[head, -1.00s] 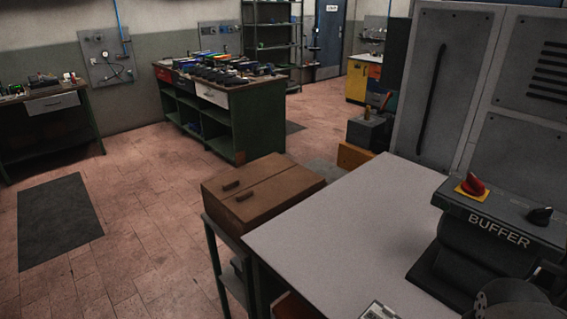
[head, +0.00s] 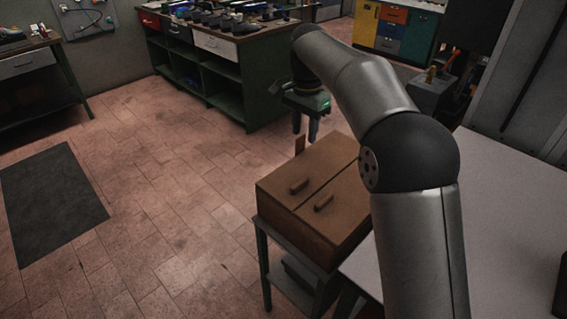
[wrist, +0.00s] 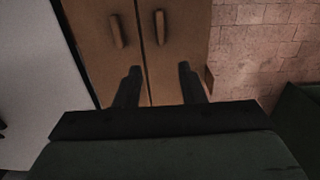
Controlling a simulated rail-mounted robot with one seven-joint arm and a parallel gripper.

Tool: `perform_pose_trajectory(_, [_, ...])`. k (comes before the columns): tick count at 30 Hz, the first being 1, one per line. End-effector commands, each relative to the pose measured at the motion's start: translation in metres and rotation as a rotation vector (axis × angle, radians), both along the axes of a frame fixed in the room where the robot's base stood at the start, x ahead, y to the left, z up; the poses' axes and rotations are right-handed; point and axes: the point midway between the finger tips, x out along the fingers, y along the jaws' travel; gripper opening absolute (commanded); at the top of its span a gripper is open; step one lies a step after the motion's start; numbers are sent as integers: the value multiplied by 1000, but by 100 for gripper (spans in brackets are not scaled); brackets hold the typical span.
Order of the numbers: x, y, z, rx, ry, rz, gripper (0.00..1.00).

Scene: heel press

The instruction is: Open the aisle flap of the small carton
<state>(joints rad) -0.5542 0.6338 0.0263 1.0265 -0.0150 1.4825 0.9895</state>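The small carton (head: 335,165) is brown and closed on top, with two flaps meeting at a middle seam. Each flap has a small bar handle. The floor-side flap (head: 285,185) is at left in the head view and at right in the wrist view (wrist: 185,50); it lies flat. The table-side flap (wrist: 90,40) also lies flat. My gripper (head: 305,138) is at the carton's far end, pointing down, its two fingers apart and empty. In the wrist view the fingertips (wrist: 159,68) straddle the seam in the picture, short of the handles; their height above the carton is unclear.
A small brown upright piece (head: 300,145) shows at the carton's far left corner. The carton stands on a dark metal stand (head: 265,262) beside a grey table (head: 510,220). A green workbench (head: 235,105) stands behind. The floor at left is open, with a dark mat (head: 50,200).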

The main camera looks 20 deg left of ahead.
Motion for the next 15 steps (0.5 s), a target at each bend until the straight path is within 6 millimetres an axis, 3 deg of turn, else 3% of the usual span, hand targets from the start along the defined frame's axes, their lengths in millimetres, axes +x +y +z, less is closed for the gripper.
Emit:
perform_pose_trajectory(5, [1,4,-12,-1,2,-7,36])
perform_pose_trajectory(15, [0,3,-80,-2,3,-6,36])
